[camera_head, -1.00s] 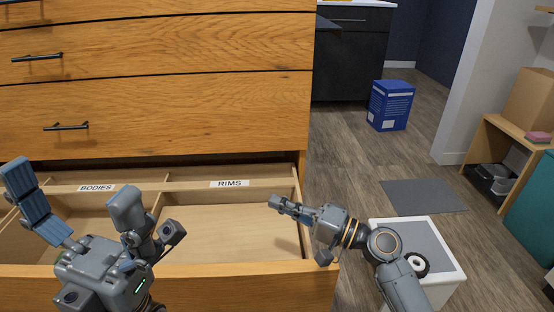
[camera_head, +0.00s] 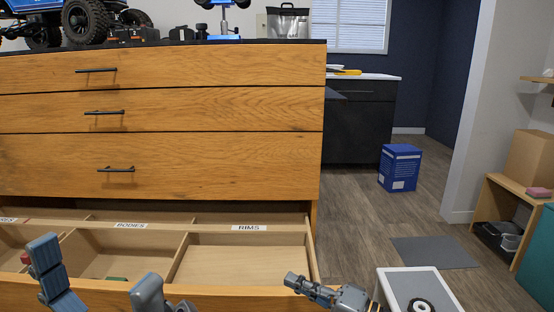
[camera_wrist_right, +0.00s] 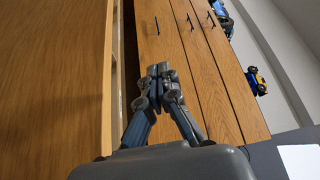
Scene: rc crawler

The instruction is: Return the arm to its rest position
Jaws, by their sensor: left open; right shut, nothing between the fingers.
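My right gripper (camera_head: 293,281) is shut and empty at the bottom of the head view, by the front right corner of the open drawer (camera_head: 215,291). Its closed fingers also show in the right wrist view (camera_wrist_right: 160,76), with the wooden drawer fronts beyond. My left gripper (camera_head: 96,264) is open and empty, its two blue-grey fingers spread in front of the drawer at lower left.
The wooden cabinet (camera_head: 220,160) fills the left, with a crawler (camera_head: 85,20) on top.

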